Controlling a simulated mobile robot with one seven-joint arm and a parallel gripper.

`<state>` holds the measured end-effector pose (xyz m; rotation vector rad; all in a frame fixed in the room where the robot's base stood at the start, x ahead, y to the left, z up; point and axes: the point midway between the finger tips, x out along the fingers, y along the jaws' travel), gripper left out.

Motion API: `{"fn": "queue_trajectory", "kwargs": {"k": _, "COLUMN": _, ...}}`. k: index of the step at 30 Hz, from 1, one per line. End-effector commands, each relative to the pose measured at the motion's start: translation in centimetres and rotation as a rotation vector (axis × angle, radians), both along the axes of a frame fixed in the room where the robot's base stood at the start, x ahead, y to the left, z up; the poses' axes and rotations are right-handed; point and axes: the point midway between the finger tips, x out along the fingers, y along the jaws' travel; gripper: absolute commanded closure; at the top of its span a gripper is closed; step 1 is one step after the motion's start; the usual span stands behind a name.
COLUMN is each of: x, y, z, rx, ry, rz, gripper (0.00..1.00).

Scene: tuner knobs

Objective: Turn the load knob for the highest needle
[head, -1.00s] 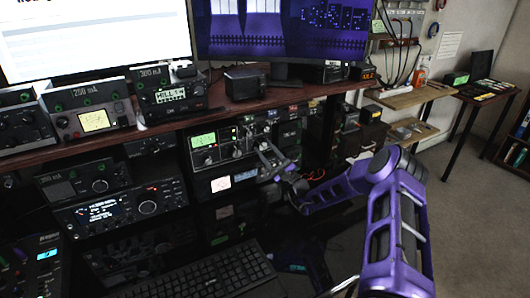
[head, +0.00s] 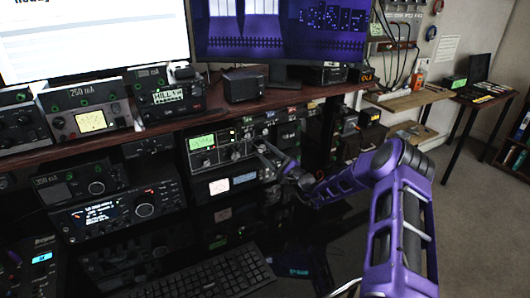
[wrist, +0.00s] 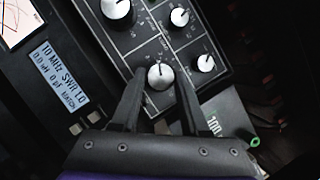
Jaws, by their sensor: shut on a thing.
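My gripper (wrist: 160,82) is shut on a small silver knob (wrist: 161,77) with a white pointer mark, at the lower part of a black knob panel (wrist: 150,40). A finger lies on each side of the knob. Its printed label is too small to read. In the head view my gripper (head: 264,153) reaches the right part of the rig with the green display (head: 203,142); the held knob is hidden there. A pale meter (head: 219,186) sits on the unit below; only its corner shows in the wrist view (wrist: 18,18), and its needle cannot be made out.
A larger silver knob (wrist: 117,10) and small knobs (wrist: 179,17) (wrist: 205,63) are close to the fingers. A display (wrist: 62,75) reads 10 MHz, SWR 1.0, MATCH. The shelf (head: 140,137) runs above the rig; a keyboard (head: 205,275) lies below.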

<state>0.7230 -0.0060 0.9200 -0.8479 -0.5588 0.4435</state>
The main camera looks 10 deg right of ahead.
Motion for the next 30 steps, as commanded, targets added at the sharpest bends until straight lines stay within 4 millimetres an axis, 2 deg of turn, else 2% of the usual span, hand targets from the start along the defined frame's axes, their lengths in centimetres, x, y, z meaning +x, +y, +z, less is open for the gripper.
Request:
{"fn": "queue_trajectory", "kwargs": {"k": 5, "x": 0.0, "y": 0.0, "z": -0.1, "rx": 0.001, "ry": 0.001, "rz": -0.001, "gripper": 1.00}}
{"fn": "queue_trajectory", "kwargs": {"k": 6, "x": 0.0, "y": 0.0, "z": -0.1, "rx": 0.001, "ry": 0.001, "rz": -0.001, "gripper": 0.50}}
{"fn": "queue_trajectory", "kwargs": {"k": 10, "x": 0.0, "y": 0.0, "z": -0.1, "rx": 0.001, "ry": 0.001, "rz": -0.001, "gripper": 0.27}}
{"fn": "queue_trajectory", "kwargs": {"k": 22, "x": -0.5, "y": -0.4, "z": -0.2, "rx": 0.001, "ry": 0.001, "rz": -0.001, "gripper": 0.26}}
{"fn": "queue_trajectory", "kwargs": {"k": 26, "x": -1.9, "y": -1.6, "z": -0.7, "rx": 0.001, "ry": 0.002, "rz": -0.003, "gripper": 0.26}}
{"fn": "queue_trajectory", "kwargs": {"k": 30, "x": -4.5, "y": -3.5, "z": -1.6, "rx": 0.003, "ry": 0.004, "rz": -0.004, "gripper": 0.26}}
